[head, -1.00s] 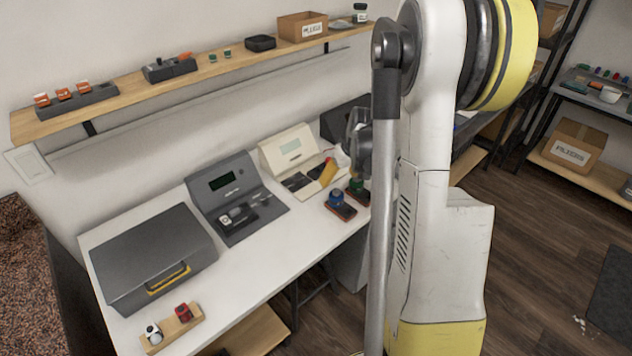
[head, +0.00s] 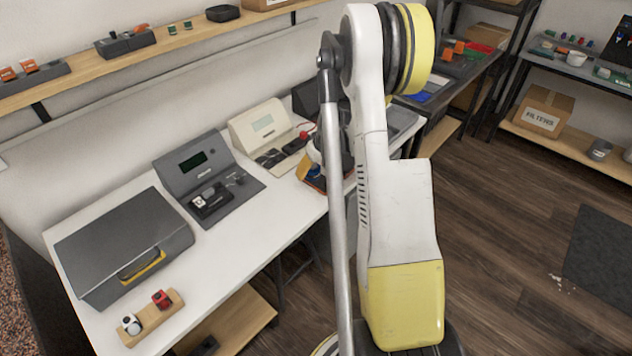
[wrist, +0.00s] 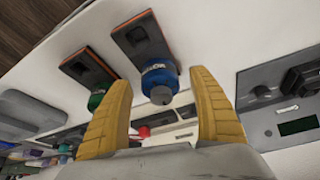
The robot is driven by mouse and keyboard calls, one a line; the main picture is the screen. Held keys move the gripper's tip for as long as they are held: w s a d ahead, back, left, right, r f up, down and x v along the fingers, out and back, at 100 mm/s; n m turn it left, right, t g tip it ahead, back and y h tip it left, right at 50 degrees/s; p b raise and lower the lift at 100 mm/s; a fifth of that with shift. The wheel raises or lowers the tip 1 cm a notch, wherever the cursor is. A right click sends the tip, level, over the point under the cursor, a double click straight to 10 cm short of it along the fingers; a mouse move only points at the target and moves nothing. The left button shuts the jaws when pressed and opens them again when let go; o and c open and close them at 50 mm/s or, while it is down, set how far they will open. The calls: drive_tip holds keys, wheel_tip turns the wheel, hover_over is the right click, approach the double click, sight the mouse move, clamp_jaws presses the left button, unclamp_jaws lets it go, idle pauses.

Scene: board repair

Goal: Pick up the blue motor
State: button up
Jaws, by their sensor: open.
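The blue motor (wrist: 159,80) sits on a dark orange-edged base (wrist: 142,42) on the white bench. My gripper (wrist: 160,83) is open, with its yellow fingers on either side of the motor in the wrist view. I cannot tell how deep the motor is between them, and no contact shows. In the head view a bit of blue (head: 314,173) shows beside my arm, which hides most of the motor and gripper.
A green motor (wrist: 95,101) on a similar base (wrist: 88,70) stands close to one finger. A grey console (head: 206,178), a cream console (head: 265,132) and a grey case (head: 120,245) stand on the bench (head: 225,248).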

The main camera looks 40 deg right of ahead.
drive_tip(key=c, duration=1.3)
drive_tip(key=shift+r, duration=0.1)
wheel_tip(320, 180, up, 4)
drive_tip(key=p, duration=0.2)
drive_tip(key=shift+d+r+p, duration=0.1)
drive_tip(key=shift+r+p, duration=0.15)
drive_tip(key=shift+p, duration=0.1)
drive_tip(key=s+d+r+p, duration=0.1)
drive_tip(key=s+d+r, duration=0.1)
drive_tip(key=d, duration=0.1)
drive_tip(key=s+d+r+p, duration=0.1)
drive_tip(key=s+d+r, duration=0.1)
drive_tip(key=s+d, duration=0.1)
drive_tip(key=s+d+r+p, duration=0.1)
drive_tip(key=s+d+r, duration=0.1)
drive_tip(key=shift+s+d+r, duration=0.1)
drive_tip(key=shift+s+d, duration=0.1)
drive_tip(key=shift+d, duration=0.2)
